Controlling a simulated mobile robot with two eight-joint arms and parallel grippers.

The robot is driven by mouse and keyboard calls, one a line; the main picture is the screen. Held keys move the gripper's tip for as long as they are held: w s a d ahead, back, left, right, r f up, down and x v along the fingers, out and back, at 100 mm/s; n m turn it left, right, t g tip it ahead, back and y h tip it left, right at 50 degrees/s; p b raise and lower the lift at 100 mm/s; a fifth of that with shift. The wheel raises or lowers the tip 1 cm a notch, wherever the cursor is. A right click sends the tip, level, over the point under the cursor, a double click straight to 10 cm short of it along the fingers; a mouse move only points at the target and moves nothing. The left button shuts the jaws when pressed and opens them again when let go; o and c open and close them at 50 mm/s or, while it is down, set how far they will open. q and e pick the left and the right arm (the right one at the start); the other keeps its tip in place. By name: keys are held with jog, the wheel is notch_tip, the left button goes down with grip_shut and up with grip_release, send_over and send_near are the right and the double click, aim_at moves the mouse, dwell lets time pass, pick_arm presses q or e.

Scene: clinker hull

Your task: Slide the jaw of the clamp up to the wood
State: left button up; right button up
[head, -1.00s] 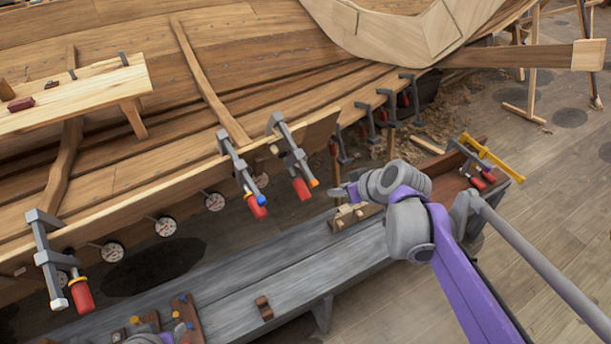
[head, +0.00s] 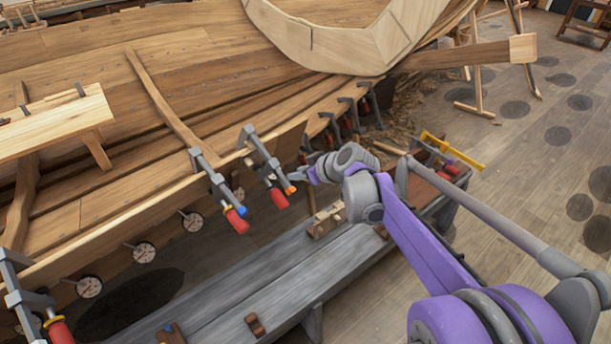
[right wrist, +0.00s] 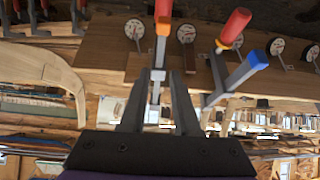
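Several grey bar clamps with red handles hang along the hull's lower plank. One clamp (head: 262,152) has an orange bar end and a red handle; in the right wrist view its orange end (right wrist: 163,27) is at the top. Beside it hangs a clamp with a blue bar end (head: 211,180), also in the right wrist view (right wrist: 240,76). My right gripper (head: 299,177) is close to the orange-ended clamp. In the right wrist view its fingers (right wrist: 163,76) are apart, with that clamp's grey bar showing between them. Contact cannot be told. My left gripper is out of view.
The wooden plank (head: 150,205) runs along the hull, with round dials (head: 144,252) below it. A grey bench (head: 225,285) stands underneath with small wooden blocks on it. Floor is open at the right.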

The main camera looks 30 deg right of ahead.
aim_at(277, 167)
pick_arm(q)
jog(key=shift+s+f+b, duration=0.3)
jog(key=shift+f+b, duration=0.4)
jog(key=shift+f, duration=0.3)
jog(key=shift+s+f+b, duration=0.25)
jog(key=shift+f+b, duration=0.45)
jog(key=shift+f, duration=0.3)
pick_arm(e)
jog(key=shift+x, duration=4.6)
jog(key=shift+c, duration=0.4)
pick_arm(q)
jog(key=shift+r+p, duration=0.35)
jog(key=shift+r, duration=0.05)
pick_arm(e)
jog(key=shift+w+a+r, duration=0.1)
jog(key=shift+w+r, duration=0.1)
jog(key=shift+w, duration=0.25)
jog(key=shift+w+a+r, duration=0.1)
jog(key=shift+w+r, duration=0.1)
jog(key=shift+w, duration=0.25)
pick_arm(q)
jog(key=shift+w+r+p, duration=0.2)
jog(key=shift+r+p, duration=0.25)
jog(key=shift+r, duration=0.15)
pick_arm(e)
jog(key=shift+w+a+r, duration=0.15)
jog(key=shift+w+r, duration=0.55)
jog(key=shift+w, duration=0.05)
jog(key=shift+s+f, duration=0.1)
